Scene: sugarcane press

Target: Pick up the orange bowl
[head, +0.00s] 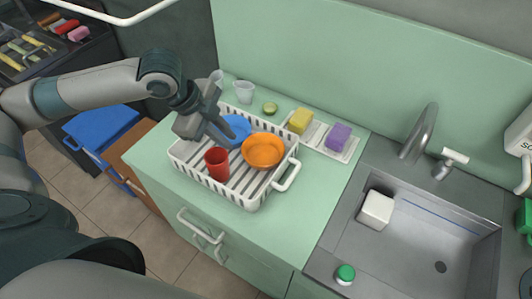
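The orange bowl (262,151) sits in the right part of a white slatted dish rack (246,201) on the green counter. A blue bowl or plate (238,127) lies in the rack behind it and to its left, partly covered by my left gripper. My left gripper (221,127) is over the rack's back left part, beside the blue dish and apart from the orange bowl. Its fingertips are too small and dark to tell their opening. My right gripper is out of view.
Two pale cups (244,91) and a small green item (270,108) stand behind the rack. A yellow sponge (300,121) and a purple sponge (338,137) lie on a white tray to the right. A sink with a faucet (418,134) is farther right.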

